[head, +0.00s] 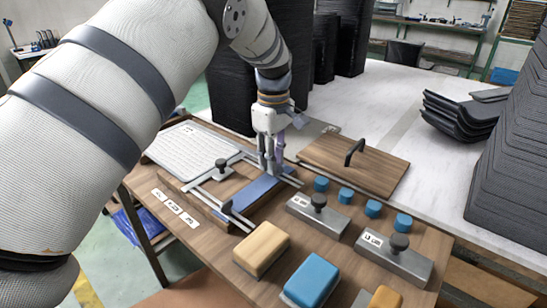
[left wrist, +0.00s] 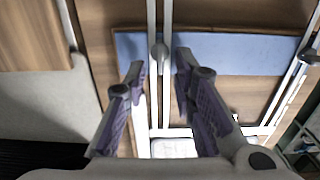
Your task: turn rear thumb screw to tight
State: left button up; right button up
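My left gripper (head: 270,170) points down at the far end of the blue strip (head: 250,194) in the wooden fixture. In the left wrist view its two fingers stand apart, with a small grey knob (left wrist: 160,52) and light metal rails showing in the gap; nothing is visibly gripped. I cannot tell whether the fingers touch the knob. In the head view one dark knob (head: 222,167) stands left of the gripper and another dark knob (head: 227,207) sits at the strip's near end. Any screw directly behind the fingers is hidden. My right gripper is not in view.
Two grey metal blocks with dark knobs, a nearer block (head: 405,262) and a farther block (head: 326,222), stand right of the fixture. Several blue cylinders, a handled wooden lid (head: 378,172), a yellow block (head: 262,248) and a blue block (head: 312,280) crowd the table.

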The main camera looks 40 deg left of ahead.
pick_arm(q)
grip_shut()
jog(key=shift+m, duration=0.3)
jog(key=m, duration=0.3)
jog(key=shift+w+d+m, duration=0.1)
jog(key=shift+w+m, duration=0.15)
jog(key=shift+m, duration=0.05)
jog(key=m, duration=0.3)
jog(key=shift+w+d+m+p, duration=0.15)
jog(key=shift+w+m+p, duration=0.05)
jog(key=shift+m+p, duration=0.1)
jog(key=m, duration=0.5)
jog(key=shift+w+d, duration=0.15)
jog(key=shift+d, duration=0.1)
jog(key=m, duration=0.5)
jog(key=shift+d, duration=0.3)
